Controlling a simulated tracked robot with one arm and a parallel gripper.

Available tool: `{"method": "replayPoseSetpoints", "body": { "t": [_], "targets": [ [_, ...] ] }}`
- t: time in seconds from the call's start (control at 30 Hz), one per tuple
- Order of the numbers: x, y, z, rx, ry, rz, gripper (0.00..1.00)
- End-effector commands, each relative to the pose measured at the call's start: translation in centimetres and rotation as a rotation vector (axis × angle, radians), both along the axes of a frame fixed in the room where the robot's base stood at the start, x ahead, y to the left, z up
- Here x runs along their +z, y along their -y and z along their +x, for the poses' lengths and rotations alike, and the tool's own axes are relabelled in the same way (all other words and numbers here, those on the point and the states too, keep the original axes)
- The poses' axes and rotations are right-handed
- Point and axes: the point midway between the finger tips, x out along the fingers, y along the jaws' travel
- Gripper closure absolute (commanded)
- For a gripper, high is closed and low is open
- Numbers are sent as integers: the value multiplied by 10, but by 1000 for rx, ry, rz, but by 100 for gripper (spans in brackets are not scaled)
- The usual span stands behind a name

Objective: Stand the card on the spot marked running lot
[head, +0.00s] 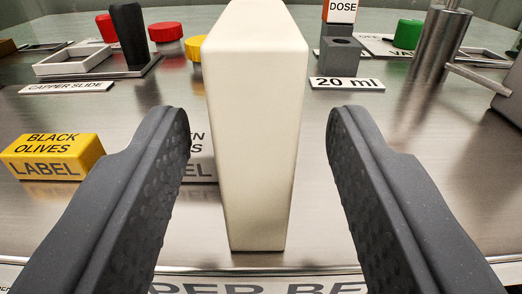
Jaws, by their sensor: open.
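My gripper (260,118) is open, with its two dark grey fingers apart. A tall cream block (255,150) stands upright between the fingers, with clear gaps on both sides. A yellow block reading "BLACK OLIVES LABEL" (53,157) lies left of my left finger. A pale label block (200,160) with partly readable lettering is mostly hidden behind the left finger and the cream block. I cannot tell which of these is the card. No spot marked running lot is readable in this view.
At the back left are a "CAPPER SLIDE" sign (67,87), a white frame (85,60) and red caps (166,32). At the back right are a "20 ml" sign (347,83), a grey block (340,55), a green cap (408,34) and a metal post (440,45). The steel surface's front edge is close.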

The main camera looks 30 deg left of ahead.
Motion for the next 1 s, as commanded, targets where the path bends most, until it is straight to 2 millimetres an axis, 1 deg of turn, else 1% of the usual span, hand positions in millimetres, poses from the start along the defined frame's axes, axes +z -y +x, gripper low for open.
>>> {"method": "replayPoseSetpoints", "body": {
  "t": [0.03,0.17,0.3,0.7,1.0],
  "targets": [
    [0,7,-8,-3,-2,-2,57],
    [0,21,-29,-4,-1,-3,57],
    [-4,25,-32,-4,1,1,57],
    [-3,34,-48,-4,-2,0,57],
    [0,36,-50,-3,-1,-1,57]
  ]
}}
